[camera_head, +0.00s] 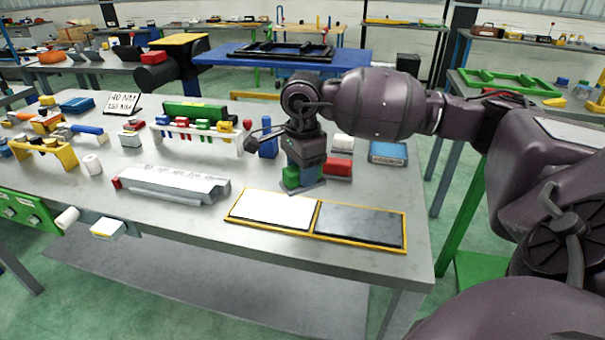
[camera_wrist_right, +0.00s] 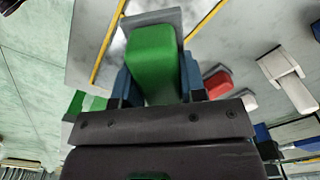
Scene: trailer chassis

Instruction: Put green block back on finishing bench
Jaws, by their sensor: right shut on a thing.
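The green block (camera_head: 291,177) is in my right gripper (camera_head: 303,180), low over the grey finishing bench (camera_head: 200,225) at its right part. In the right wrist view the green block (camera_wrist_right: 152,55) sits between the two blue fingers, which are shut on it. A grey plate (camera_wrist_right: 160,17) shows just past the block's far end. I cannot tell whether the block touches the bench or the plate. My left gripper is not in view.
A yellow-framed tray (camera_head: 318,233) with white and dark panels lies in front of the gripper. A red block (camera_head: 338,166) and a blue box (camera_head: 388,153) stand right of it. A rack with coloured pieces (camera_head: 196,137) and a grey bar (camera_head: 172,184) are to the left.

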